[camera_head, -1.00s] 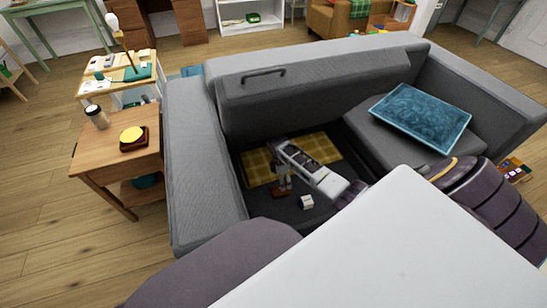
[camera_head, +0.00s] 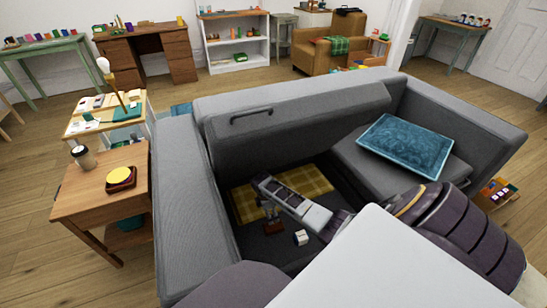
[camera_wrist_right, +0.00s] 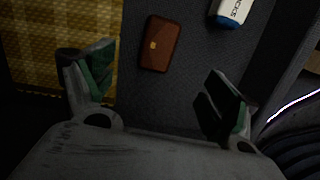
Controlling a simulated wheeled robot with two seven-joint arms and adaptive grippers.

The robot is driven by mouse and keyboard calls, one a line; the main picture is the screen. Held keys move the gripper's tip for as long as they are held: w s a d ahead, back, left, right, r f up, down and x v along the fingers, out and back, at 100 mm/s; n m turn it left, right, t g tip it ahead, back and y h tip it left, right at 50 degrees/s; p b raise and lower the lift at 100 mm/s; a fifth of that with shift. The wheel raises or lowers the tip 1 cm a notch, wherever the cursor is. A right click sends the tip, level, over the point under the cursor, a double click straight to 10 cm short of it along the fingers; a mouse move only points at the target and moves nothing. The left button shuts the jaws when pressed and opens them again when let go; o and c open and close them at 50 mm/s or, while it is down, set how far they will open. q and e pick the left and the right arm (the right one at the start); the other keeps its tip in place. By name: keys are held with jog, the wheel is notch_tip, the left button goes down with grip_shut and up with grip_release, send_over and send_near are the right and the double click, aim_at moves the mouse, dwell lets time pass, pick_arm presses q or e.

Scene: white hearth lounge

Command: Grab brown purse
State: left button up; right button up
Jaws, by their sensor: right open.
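The brown purse (camera_wrist_right: 159,44), a small flat brown rectangle with a yellow clasp mark, lies on the dark grey floor of the open sofa compartment. In the head view it is a small brown patch (camera_head: 272,228) partly behind my right gripper (camera_head: 271,209). My right gripper is open over the compartment, pointing down. In the right wrist view the purse lies ahead of and between the spread fingers (camera_wrist_right: 160,75), apart from both. My left gripper is not in view.
A white and blue item (camera_wrist_right: 231,12) lies right of the purse. A yellow checked cloth (camera_head: 312,181) lies behind it in the compartment. The sofa's grey walls (camera_head: 184,205) surround the space. A blue cushion (camera_head: 408,145) rests on the right seat.

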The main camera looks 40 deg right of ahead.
jog(key=b, duration=0.3)
send_near(274, 226)
jog(key=shift+d+f, duration=0.2)
jog(key=shift+f, duration=0.6)
jog(key=shift+d+f+b, duration=0.15)
jog(key=shift+f+b, duration=0.3)
jog(key=shift+f, duration=0.55)
jog(key=shift+d+f, duration=0.1)
pick_arm(q)
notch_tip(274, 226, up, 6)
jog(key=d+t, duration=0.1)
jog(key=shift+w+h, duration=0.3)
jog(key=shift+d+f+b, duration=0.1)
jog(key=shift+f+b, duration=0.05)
jog(key=shift+b, duration=0.2)
pick_arm(e)
jog(key=shift+f, duration=0.15)
